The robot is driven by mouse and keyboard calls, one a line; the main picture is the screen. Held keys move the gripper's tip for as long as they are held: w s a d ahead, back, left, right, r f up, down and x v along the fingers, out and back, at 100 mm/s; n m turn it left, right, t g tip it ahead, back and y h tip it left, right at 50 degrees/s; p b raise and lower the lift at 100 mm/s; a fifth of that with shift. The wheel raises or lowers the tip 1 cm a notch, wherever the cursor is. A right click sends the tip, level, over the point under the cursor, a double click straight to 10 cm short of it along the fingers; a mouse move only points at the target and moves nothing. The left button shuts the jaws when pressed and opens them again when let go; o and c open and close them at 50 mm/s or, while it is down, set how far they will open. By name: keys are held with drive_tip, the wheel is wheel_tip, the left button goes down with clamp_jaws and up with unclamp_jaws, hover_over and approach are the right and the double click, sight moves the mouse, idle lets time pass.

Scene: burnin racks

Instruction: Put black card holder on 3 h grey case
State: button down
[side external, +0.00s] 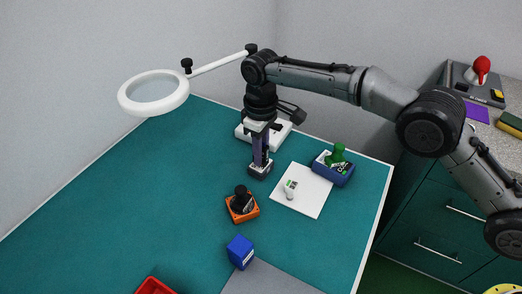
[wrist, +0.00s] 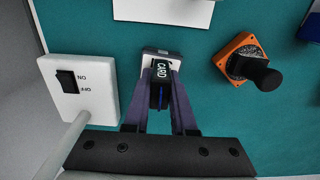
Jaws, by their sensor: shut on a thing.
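My gripper (wrist: 160,82) points down and is shut on the black card holder (wrist: 160,67), which bears the word CARD. In the wrist view the holder is between the fingertips, over a small case (wrist: 149,51) with a pale top and dark edge. The case also shows in the side view (side external: 260,172) as a dark grey block with a white label, directly below my gripper (side external: 260,158). The label's text is too small to read. I cannot tell whether the holder touches the case. The fingers hide most of the holder in the side view.
An orange case (side external: 242,213) with a black knob stands in front. A white sheet (side external: 310,205) and a blue box (side external: 343,178) with a green item lie to the right. The lamp's white switch base (wrist: 79,88) is close by. A blue block (side external: 240,250) stands nearer the front.

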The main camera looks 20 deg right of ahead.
drive_tip(key=shift+f, duration=0.15)
drive_tip(key=c, duration=0.7)
unclamp_jaws()
drive_tip(key=shift+c, duration=0.2)
wheel_tip(320, 180, up, 7)
drive_tip(key=shift+f, duration=0.2)
drive_tip(key=shift+r, duration=0.65)
